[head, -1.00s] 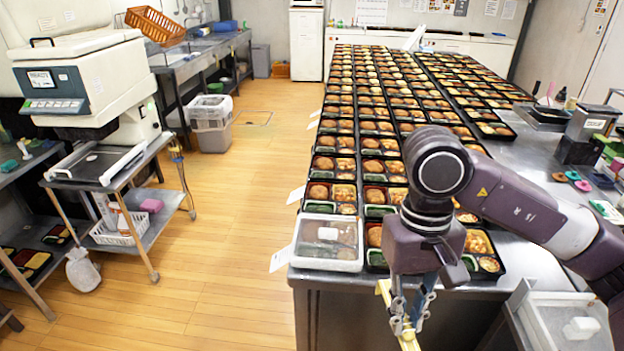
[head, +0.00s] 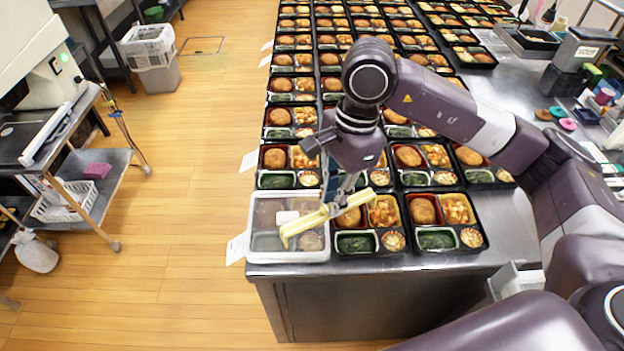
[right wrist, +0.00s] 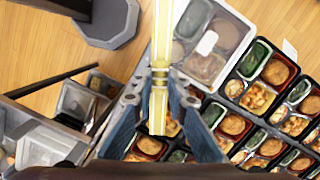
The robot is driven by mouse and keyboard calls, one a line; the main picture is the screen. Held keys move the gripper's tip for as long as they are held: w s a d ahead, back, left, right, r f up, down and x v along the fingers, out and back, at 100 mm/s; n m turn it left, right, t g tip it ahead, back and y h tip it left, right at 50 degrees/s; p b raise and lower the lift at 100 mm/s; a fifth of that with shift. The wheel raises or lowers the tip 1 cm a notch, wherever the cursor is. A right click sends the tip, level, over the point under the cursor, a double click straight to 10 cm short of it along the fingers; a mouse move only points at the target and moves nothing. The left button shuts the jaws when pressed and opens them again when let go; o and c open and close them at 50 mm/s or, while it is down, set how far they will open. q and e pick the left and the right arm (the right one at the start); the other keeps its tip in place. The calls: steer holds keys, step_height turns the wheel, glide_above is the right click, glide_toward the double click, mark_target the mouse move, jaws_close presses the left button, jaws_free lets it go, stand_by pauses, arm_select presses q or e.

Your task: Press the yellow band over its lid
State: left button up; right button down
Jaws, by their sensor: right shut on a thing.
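The yellow band (head: 300,228) is a long, pale yellow strip. My right gripper (head: 338,198) is shut on it and holds it slanting over the front corner of the table. The band's left end appears over the lidded tray in the head view. In the right wrist view the band (right wrist: 162,28) runs up from between the fingers (right wrist: 160,78). The tray with the clear, whitish lid (head: 268,243) sits at the table's front left corner, and it also shows in the right wrist view (right wrist: 233,38). I cannot tell whether the band touches the lid. My left gripper is not in view.
Rows of open black bento trays (head: 372,247) fill the metal table behind and right of the lidded tray. White paper slips (head: 236,248) stick out at the left edge. A scale and containers (head: 575,60) stand at the right.

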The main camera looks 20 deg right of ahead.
steer(key=shift+w+a+m, duration=0.1)
steer(key=shift+w+m, duration=0.1)
steer(key=shift+m, duration=0.4)
steer(key=shift+w+a+m, duration=0.1)
steer(key=shift+w+m, duration=0.05)
steer(key=shift+m, duration=0.45)
steer(key=shift+w+a+f+m+t+h+p, duration=0.3)
steer(key=shift+w+f+m, duration=0.95)
steer(key=shift+m, duration=2.2)
steer(key=shift+w+a+f+m+t+h+p, duration=0.1)
steer(key=shift+w+f+m+t+h+p, duration=0.3)
steer(key=shift+w+f+m, duration=2)
steer(key=shift+s+a+f+m+t+h+p, duration=0.2)
steer(key=shift+s+f+m+t+h, duration=0.25)
steer(key=shift+m, duration=4.1)
steer(key=shift+w+f+b, duration=0.2)
steer(key=shift+f+b, duration=0.4)
steer(key=shift+b, duration=0.05)
arm_select(q)
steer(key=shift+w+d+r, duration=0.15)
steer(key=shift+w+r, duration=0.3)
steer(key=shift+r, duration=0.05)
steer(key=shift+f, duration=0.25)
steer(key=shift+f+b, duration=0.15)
steer(key=shift+b, duration=0.2)
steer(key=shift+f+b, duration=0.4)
steer(key=shift+b, duration=0.05)
arm_select(e)
steer(key=shift+f, duration=0.4)
